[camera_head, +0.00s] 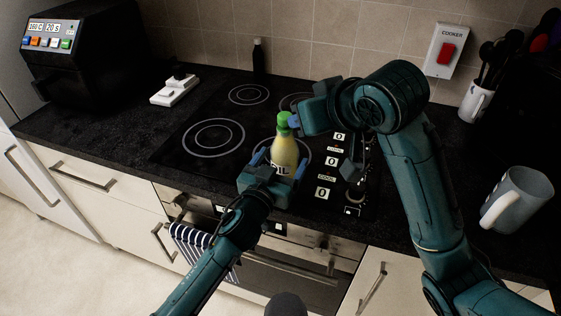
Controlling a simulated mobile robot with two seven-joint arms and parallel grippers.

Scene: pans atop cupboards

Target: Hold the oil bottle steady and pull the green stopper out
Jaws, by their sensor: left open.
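The oil bottle (284,155), yellow with a pale label, stands upright on the black hob in the head view. Its green stopper (283,119) sits at the top of the neck. My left gripper (278,168) is open, with one finger on each side of the lower bottle; the bottle's base is hidden behind it. My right gripper (294,121) is at the stopper's right side, close to it or touching it. Its fingers are partly hidden, so I cannot tell whether they are around the stopper.
The hob (200,150) has ring markings and a control strip at right. A dark bottle (259,60) stands behind. A white block (175,90) and black appliance (85,50) are at left. A grey mug (520,198) and a utensil mug (476,103) are at right.

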